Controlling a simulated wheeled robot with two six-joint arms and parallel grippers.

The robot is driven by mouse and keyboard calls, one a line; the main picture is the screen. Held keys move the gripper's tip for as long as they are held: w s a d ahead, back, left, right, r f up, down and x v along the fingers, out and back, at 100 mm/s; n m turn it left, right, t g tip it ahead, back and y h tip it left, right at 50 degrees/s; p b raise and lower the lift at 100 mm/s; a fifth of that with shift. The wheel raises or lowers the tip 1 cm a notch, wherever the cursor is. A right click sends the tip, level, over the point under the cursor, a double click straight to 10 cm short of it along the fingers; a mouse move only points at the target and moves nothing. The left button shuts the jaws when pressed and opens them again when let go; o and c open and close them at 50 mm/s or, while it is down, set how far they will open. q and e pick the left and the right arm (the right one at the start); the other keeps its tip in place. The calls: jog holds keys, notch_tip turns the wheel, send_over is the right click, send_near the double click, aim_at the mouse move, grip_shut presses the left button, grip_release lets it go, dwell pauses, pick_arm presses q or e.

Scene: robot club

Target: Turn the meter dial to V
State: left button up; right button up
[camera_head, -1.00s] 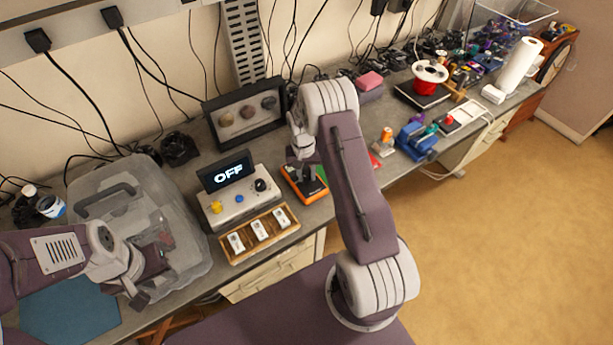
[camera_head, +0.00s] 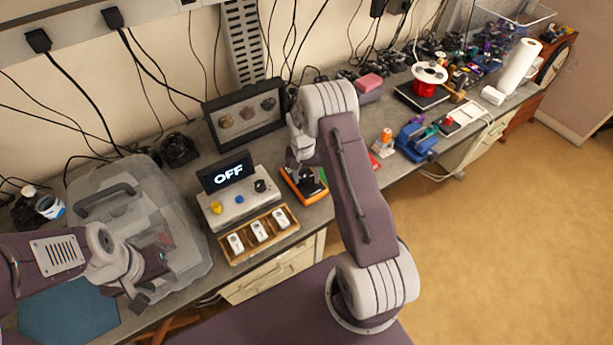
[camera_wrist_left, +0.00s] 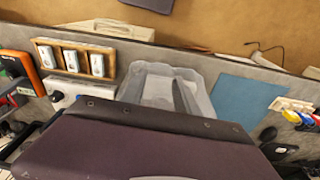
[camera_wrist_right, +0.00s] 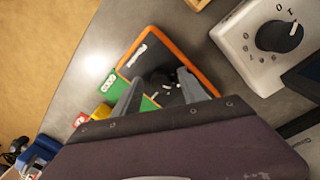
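The meter (camera_head: 312,190), black with an orange rim, lies on the bench right of the control box. It also shows in the right wrist view (camera_wrist_right: 146,50). My right gripper (camera_wrist_right: 160,82) is over it, its two fingers apart on either side of the dial area (camera_wrist_right: 164,88). White marks show there, but I cannot read the dial's setting or tell whether the fingers touch it. In the head view my right gripper (camera_head: 305,172) partly hides the meter.
A control box (camera_head: 238,208) with a screen reading OFF and a black knob stands left of the meter. A wooden tray (camera_head: 232,258) of white blocks is in front. The translucent case (camera_head: 185,230) and a blue mat (camera_head: 65,315) are at left. A green card (camera_wrist_right: 92,88) lies by the meter.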

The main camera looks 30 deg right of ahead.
aim_at(305, 179)
jog(key=shift+w+r, duration=0.15)
jog(key=shift+r, duration=0.15)
notch_tip(305, 179, up, 8)
jog(key=b, duration=0.2)
jog(key=shift+a+r, duration=0.2)
